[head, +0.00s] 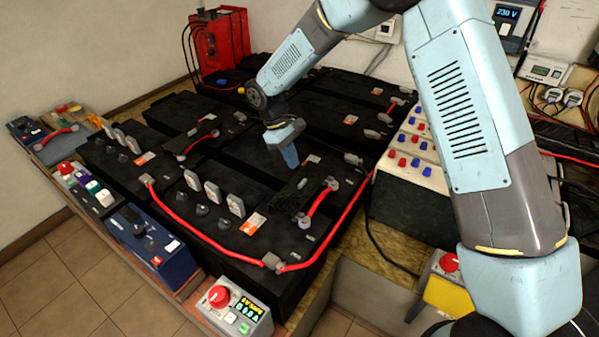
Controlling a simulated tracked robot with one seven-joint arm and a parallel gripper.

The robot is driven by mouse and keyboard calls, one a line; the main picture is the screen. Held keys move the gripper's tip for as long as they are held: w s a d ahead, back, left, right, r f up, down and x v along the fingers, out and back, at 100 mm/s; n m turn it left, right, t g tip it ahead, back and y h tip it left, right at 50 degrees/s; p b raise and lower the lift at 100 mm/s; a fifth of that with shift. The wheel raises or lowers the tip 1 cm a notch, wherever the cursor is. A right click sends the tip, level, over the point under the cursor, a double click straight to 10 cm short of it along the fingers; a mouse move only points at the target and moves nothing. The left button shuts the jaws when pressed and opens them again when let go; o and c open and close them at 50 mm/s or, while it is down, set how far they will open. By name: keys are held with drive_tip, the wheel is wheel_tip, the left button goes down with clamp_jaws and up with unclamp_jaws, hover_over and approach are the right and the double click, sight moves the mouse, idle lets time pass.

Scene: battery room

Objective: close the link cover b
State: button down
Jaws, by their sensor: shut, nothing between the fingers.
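My gripper (290,163) points down over the middle of the black batteries, its fingers shut and empty. Just below it, a dark flap that looks like a link cover (290,193) lies beside a short red link (319,202), which is exposed. I cannot tell whether the fingertips touch this flap. A second dark flap like it (207,141) is at the left, beside another red link (190,151). No letter is readable on either, so I cannot tell which is link cover b. My arm hides part of the batteries behind.
A long red cable (225,245) runs along the front of the batteries (175,195). Upright grey tabs (212,192) stand left of my gripper. A control box with a red button (234,304) is at the front edge. A red charger (217,42) stands at the back.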

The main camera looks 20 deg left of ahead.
drive_tip(key=v, duration=0.4)
approach(294, 182)
drive_tip(key=x, duration=0.5)
drive_tip(key=shift+f, duration=0.1)
drive_tip(key=shift+s+d, duration=0.25)
drive_tip(key=shift+d, duration=0.65)
